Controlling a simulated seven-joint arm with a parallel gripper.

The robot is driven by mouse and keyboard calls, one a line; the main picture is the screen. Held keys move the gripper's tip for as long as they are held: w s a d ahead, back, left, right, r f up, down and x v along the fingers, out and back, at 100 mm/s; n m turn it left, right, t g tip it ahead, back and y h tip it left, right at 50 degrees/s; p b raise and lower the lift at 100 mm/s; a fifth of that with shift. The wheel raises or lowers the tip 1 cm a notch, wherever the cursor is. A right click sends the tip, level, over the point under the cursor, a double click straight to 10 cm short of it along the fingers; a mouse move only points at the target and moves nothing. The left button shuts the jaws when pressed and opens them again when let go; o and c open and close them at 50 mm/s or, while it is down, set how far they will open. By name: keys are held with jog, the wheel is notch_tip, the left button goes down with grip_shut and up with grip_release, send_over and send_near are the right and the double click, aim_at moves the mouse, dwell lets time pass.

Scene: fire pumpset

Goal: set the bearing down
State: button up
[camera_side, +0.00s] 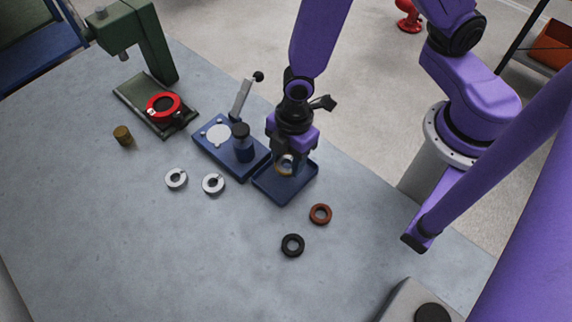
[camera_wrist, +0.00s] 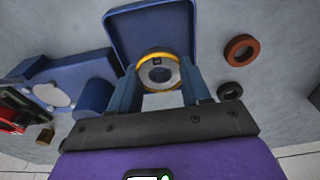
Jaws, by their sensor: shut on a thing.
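The bearing (camera_wrist: 157,72) is a ring with a yellow outer edge, a silver face and a dark centre. My gripper (camera_wrist: 160,90) is shut on it, one finger on each side, in the wrist view. In the side view the bearing (camera_side: 285,165) shows between the fingers of my gripper (camera_side: 288,160), partly hidden by them. It is over a shallow blue tray (camera_side: 278,198). I cannot tell whether the bearing touches the tray floor.
A blue fixture (camera_side: 222,152) with a lever and a dark cylinder stands left of the tray. A red-brown ring (camera_side: 320,214), a black ring (camera_side: 292,245) and two silver collars (camera_side: 176,179) lie on the table. A green press (camera_side: 150,45) stands at the back left.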

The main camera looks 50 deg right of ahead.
aim_at(291, 158)
jog(key=shift+w+a+f, duration=0.2)
jog(key=shift+f, duration=1.6)
jog(key=shift+f, duration=0.15)
jog(key=o, duration=1.2)
jog(key=shift+d+r, duration=0.25)
jog(key=shift+r, duration=1.8)
jog(key=shift+d+r, duration=0.3)
jog(key=shift+r, duration=1.8)
jog(key=shift+d+r, duration=0.25)
jog(key=shift+r, duration=1.8)
jog(key=s+d+r+m, duration=0.1)
jog(key=s+d+r, duration=0.2)
jog(key=d, duration=0.2)
jog(key=s+d+r+m, duration=0.2)
jog(key=s+d+r, duration=0.1)
jog(key=d+r, duration=0.1)
jog(key=s+d+r+m+h, duration=0.1)
jog(key=s+d+r+m, duration=0.1)
jog(key=d, duration=0.5)
jog(key=shift+s+r, duration=0.9)
jog(key=shift+r, duration=0.15)
